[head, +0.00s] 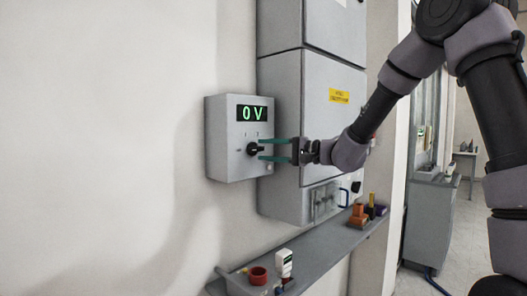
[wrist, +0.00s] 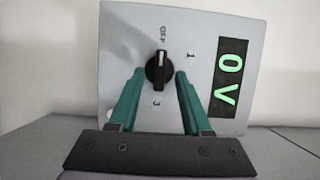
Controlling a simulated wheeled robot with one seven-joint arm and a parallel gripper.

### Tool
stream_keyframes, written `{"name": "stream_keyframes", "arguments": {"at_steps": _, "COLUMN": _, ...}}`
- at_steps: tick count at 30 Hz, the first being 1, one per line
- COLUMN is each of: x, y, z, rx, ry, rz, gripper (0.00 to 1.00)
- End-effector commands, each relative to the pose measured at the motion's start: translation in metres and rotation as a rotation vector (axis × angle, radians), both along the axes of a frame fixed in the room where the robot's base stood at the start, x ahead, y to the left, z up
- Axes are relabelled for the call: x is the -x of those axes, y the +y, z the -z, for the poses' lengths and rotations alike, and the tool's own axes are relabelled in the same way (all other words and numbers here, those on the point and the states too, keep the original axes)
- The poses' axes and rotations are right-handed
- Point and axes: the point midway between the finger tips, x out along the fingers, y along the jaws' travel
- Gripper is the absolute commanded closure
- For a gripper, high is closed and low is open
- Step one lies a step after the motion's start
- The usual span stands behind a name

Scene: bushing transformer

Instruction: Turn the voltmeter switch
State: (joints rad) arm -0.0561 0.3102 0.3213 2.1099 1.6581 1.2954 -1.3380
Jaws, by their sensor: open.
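The voltmeter (head: 238,160) is a grey box on the wall with a green "0 V" display (head: 251,113). Its black rotary switch (head: 254,149) sits below the display. In the wrist view the switch (wrist: 159,69) has its white mark towards the "OFF" label, with "1" and "3" marked around it. My gripper (head: 262,149) has green fingers, one above and one below the switch in the head view. In the wrist view my gripper (wrist: 160,75) is open, with the fingers on either side of the switch and gaps showing. Contact is not visible.
A grey cabinet (head: 315,120) with a yellow label stands right beside the voltmeter. A shelf (head: 315,262) below carries a red ring-shaped part (head: 258,275), a white device (head: 285,262) and orange parts (head: 358,214). The wall to the left is clear.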

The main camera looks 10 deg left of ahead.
Motion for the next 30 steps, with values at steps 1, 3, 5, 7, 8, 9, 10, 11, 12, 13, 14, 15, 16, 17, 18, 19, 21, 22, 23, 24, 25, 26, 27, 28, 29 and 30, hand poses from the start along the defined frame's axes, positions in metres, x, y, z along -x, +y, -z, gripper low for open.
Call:
{"name": "stream_keyframes", "arguments": {"at_steps": 1, "x": -0.0012, "y": 0.0051, "z": 0.0005, "rx": 0.001, "ry": 0.000, "rz": -0.001, "gripper": 0.51}}
{"name": "stream_keyframes", "arguments": {"at_steps": 3, "x": -0.0023, "y": 0.0097, "z": 0.0005, "rx": 0.001, "ry": 0.000, "rz": -0.001, "gripper": 0.51}}
{"name": "stream_keyframes", "arguments": {"at_steps": 5, "x": -0.0029, "y": 0.0122, "z": 0.0001, "rx": 0.000, "ry": 0.000, "rz": -0.001, "gripper": 0.51}}
{"name": "stream_keyframes", "arguments": {"at_steps": 7, "x": -0.0032, "y": 0.0133, "z": 0.0000, "rx": 0.000, "ry": 0.000, "rz": 0.000, "gripper": 0.51}}
{"name": "stream_keyframes", "arguments": {"at_steps": 8, "x": -0.0032, "y": 0.0135, "z": 0.0000, "rx": 0.000, "ry": 0.000, "rz": 0.000, "gripper": 0.51}}
{"name": "stream_keyframes", "arguments": {"at_steps": 9, "x": -0.0033, "y": 0.0135, "z": 0.0000, "rx": 0.001, "ry": 0.000, "rz": 0.000, "gripper": 0.51}}
{"name": "stream_keyframes", "arguments": {"at_steps": 10, "x": -0.0033, "y": 0.0134, "z": 0.0000, "rx": 0.001, "ry": 0.000, "rz": 0.000, "gripper": 0.51}}
{"name": "stream_keyframes", "arguments": {"at_steps": 11, "x": -0.0033, "y": 0.0133, "z": 0.0000, "rx": 0.001, "ry": 0.000, "rz": 0.000, "gripper": 0.51}}
{"name": "stream_keyframes", "arguments": {"at_steps": 12, "x": -0.0033, "y": 0.0133, "z": 0.0001, "rx": 0.001, "ry": 0.000, "rz": 0.000, "gripper": 0.51}}
{"name": "stream_keyframes", "arguments": {"at_steps": 13, "x": -0.0032, "y": 0.0132, "z": 0.0001, "rx": 0.001, "ry": 0.000, "rz": 0.000, "gripper": 0.51}}
{"name": "stream_keyframes", "arguments": {"at_steps": 14, "x": -0.0032, "y": 0.0132, "z": 0.0001, "rx": 0.001, "ry": 0.000, "rz": 0.000, "gripper": 0.59}}
{"name": "stream_keyframes", "arguments": {"at_steps": 15, "x": -0.0033, "y": 0.0131, "z": 0.0001, "rx": 0.001, "ry": 0.000, "rz": 0.000, "gripper": 0.74}}
{"name": "stream_keyframes", "arguments": {"at_steps": 16, "x": -0.0033, "y": 0.0131, "z": 0.0001, "rx": 0.001, "ry": 0.000, "rz": 0.000, "gripper": 0.86}}
{"name": "stream_keyframes", "arguments": {"at_steps": 17, "x": -0.0033, "y": 0.0131, "z": 0.0001, "rx": 0.001, "ry": 0.000, "rz": 0.000, "gripper": 0.97}}
{"name": "stream_keyframes", "arguments": {"at_steps": 18, "x": -0.0033, "y": 0.0130, "z": 0.0001, "rx": 0.001, "ry": 0.000, "rz": 0.000, "gripper": 1.00}}
{"name": "stream_keyframes", "arguments": {"at_steps": 19, "x": -0.0033, "y": 0.0130, "z": 0.0002, "rx": 0.001, "ry": 0.000, "rz": 0.000, "gripper": 1.00}}
{"name": "stream_keyframes", "arguments": {"at_steps": 21, "x": -0.0033, "y": 0.0129, "z": 0.0002, "rx": 0.001, "ry": 0.000, "rz": 0.000, "gripper": 1.00}}
{"name": "stream_keyframes", "arguments": {"at_steps": 22, "x": -0.0033, "y": 0.0129, "z": 0.0002, "rx": 0.001, "ry": 0.000, "rz": 0.000, "gripper": 1.00}}
{"name": "stream_keyframes", "arguments": {"at_steps": 23, "x": -0.0033, "y": 0.0129, "z": 0.0003, "rx": 0.001, "ry": 0.001, "rz": 0.000, "gripper": 1.00}}
{"name": "stream_keyframes", "arguments": {"at_steps": 24, "x": -0.0033, "y": 0.0129, "z": 0.0003, "rx": -0.001, "ry": 0.003, "rz": 0.000, "gripper": 1.00}}
{"name": "stream_keyframes", "arguments": {"at_steps": 25, "x": -0.0033, "y": 0.0129, "z": 0.0004, "rx": -0.003, "ry": 0.006, "rz": 0.000, "gripper": 1.00}}
{"name": "stream_keyframes", "arguments": {"at_steps": 26, "x": -0.0033, "y": 0.0129, "z": 0.0005, "rx": -0.004, "ry": 0.008, "rz": 0.000, "gripper": 1.00}}
{"name": "stream_keyframes", "arguments": {"at_steps": 27, "x": -0.0032, "y": 0.0128, "z": 0.0007, "rx": -0.009, "ry": 0.014, "rz": 0.000, "gripper": 1.00}}
{"name": "stream_keyframes", "arguments": {"at_steps": 28, "x": -0.0032, "y": 0.0128, "z": 0.0009, "rx": -0.013, "ry": 0.020, "rz": 0.000, "gripper": 1.00}}
{"name": "stream_keyframes", "arguments": {"at_steps": 29, "x": -0.0032, "y": 0.0128, "z": 0.0012, "rx": -0.018, "ry": 0.027, "rz": 0.000, "gripper": 1.00}}
{"name": "stream_keyframes", "arguments": {"at_steps": 30, "x": -0.0031, "y": 0.0128, "z": 0.0015, "rx": -0.026, "ry": 0.038, "rz": 0.000, "gripper": 1.00}}
